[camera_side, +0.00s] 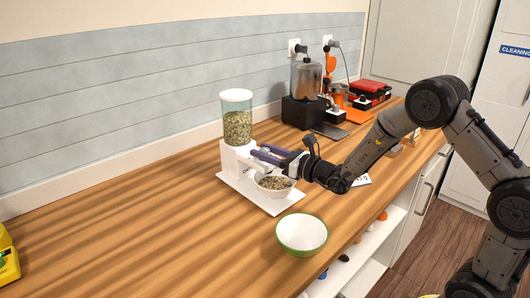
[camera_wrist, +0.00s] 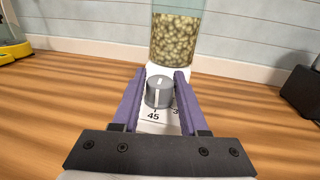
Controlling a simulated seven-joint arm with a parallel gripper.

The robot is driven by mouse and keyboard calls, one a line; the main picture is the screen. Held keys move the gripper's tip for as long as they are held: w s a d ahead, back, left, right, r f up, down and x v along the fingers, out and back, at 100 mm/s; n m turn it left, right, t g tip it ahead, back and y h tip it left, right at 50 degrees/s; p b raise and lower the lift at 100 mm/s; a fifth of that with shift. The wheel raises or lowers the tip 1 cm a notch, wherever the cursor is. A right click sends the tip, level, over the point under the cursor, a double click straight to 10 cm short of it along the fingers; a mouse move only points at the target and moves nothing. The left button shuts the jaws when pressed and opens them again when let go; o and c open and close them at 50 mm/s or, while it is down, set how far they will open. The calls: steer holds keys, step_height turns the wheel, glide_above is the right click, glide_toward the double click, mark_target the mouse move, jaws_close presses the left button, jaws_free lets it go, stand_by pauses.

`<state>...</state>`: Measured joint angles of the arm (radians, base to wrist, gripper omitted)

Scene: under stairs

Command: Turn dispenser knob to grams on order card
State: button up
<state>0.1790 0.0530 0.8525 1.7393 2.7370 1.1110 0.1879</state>
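The dispenser (camera_side: 237,155) is white with a clear hopper of greenish pellets. Its grey knob (camera_wrist: 159,95) has a white line and sits between the two purple fingers of my gripper (camera_wrist: 160,78). Whether both fingers press on it is unclear. A printed 45 (camera_wrist: 153,116) is below the knob; a partly hidden number starting with 3 is to its right. In the side view my gripper (camera_side: 268,154) reaches the dispenser front and hides the knob. A bowl of pellets (camera_side: 273,193) stands below on the white tray (camera_side: 235,187). A white card (camera_side: 362,180) ending in "g" is partly hidden behind my arm.
An empty green-rimmed bowl (camera_side: 301,235) stands in front of the tray. A blender-like machine (camera_side: 305,90), orange tools and a red case (camera_side: 370,89) are farther back. A yellow object (camera_side: 8,258) is at the left edge. The wooden counter's left part is clear.

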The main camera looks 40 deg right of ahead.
steer(key=o, duration=0.3)
steer(key=s+d, duration=0.2)
steer(key=s, duration=1.1)
steer(key=shift+s+d, duration=0.25)
steer(key=shift+s, duration=0.05)
